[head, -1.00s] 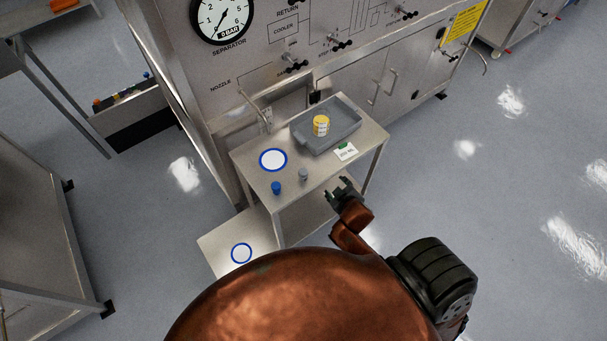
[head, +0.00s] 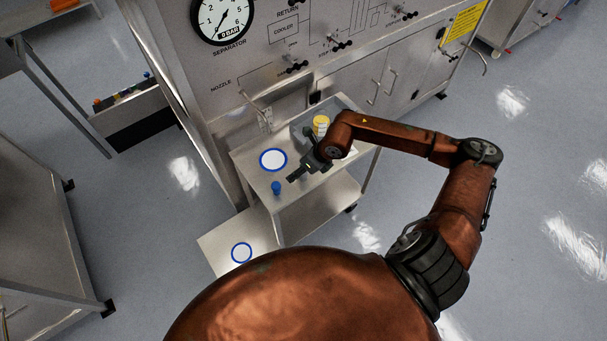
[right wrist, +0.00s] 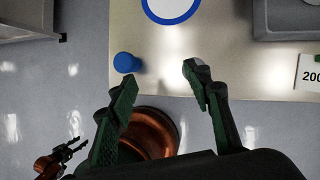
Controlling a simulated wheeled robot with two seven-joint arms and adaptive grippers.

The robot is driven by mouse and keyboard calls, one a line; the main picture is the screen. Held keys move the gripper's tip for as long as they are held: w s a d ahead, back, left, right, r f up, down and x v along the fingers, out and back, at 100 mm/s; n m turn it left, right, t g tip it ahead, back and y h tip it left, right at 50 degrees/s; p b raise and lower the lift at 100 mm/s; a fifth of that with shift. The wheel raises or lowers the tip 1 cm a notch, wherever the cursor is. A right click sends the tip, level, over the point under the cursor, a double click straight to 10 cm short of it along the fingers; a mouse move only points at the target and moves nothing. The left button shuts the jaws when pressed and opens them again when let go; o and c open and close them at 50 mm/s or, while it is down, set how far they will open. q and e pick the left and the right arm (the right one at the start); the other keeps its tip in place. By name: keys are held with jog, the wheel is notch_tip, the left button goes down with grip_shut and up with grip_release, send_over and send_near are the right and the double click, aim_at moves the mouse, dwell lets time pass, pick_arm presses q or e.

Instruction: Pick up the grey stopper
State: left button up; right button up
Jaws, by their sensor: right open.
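My right gripper (head: 303,165) is open over the small steel table (head: 240,160); it also shows in the right wrist view (right wrist: 158,76). In that view the grey stopper (right wrist: 203,68) shows only in part, behind the right-hand fingertip and not centred between the fingers. I cannot tell whether they touch. In the head view the arm and gripper hide the stopper. A blue stopper (right wrist: 127,62) stands close to the other fingertip, and in the head view (head: 276,188) near the table's front edge. My left gripper (right wrist: 66,153) is small at the lower left of the wrist view.
A blue-ringed white disc (head: 273,160) lies behind the stoppers. A white card marked 200 (right wrist: 310,72) lies at the right. The panelled steel cabinet (head: 330,70) stands behind the table.

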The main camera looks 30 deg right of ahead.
jog(key=shift+h, duration=0.8)
jog(key=d, duration=0.1)
jog(key=d+f, duration=0.1)
jog(key=w+d+f, duration=0.1)
jog(key=d, duration=0.1)
jog(key=shift+d+f, duration=0.1)
jog(key=shift+f, duration=0.05)
jog(key=x, duration=0.5)
jog(key=shift+s+a+f, duration=0.2)
jog(key=shift+f, duration=0.2)
jog(key=shift+c, duration=0.4)
jog(key=c, duration=1.1)
